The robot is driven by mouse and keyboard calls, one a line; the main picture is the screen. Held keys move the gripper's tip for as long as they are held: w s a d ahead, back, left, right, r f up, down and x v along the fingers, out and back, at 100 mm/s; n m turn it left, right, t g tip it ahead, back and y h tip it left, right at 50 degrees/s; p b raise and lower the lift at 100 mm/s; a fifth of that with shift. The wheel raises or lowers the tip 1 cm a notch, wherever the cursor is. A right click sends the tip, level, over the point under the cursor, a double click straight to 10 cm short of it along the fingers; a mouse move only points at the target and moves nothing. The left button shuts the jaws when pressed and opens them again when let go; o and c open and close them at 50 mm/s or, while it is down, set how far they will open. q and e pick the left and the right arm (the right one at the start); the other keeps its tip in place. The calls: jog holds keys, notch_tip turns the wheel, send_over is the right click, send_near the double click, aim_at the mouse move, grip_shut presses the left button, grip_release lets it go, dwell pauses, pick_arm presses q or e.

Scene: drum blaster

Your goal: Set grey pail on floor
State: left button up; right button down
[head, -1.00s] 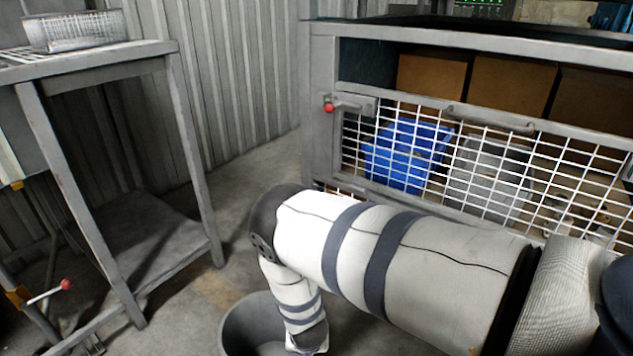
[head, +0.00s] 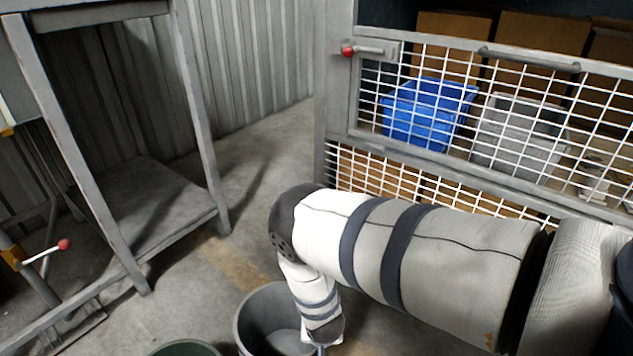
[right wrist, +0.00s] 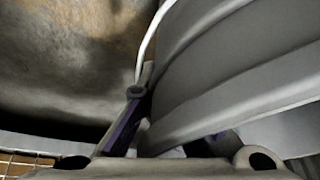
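A round grey pail (head: 255,318) shows at the bottom of the head view, its mouth facing up and its lower part cut off by the frame. My right arm reaches down to the right side of its rim; the gripper itself is mostly hidden or out of frame there. In the right wrist view, my right gripper (right wrist: 170,135) has its dark purple fingers on either side of the pail's wall (right wrist: 230,75), shut on it near the rim. I cannot tell whether the pail's base touches the floor (head: 185,305). My left gripper is not in view.
A green rim (head: 185,349) shows at the bottom edge, left of the pail. A metal table (head: 205,130) stands at left. A mesh-fronted cage (head: 335,110) at right holds a blue bin (head: 425,115) and a grey bin (head: 515,135). Floor between them is bare.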

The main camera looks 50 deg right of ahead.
jog(key=c, duration=1.7)
grip_release()
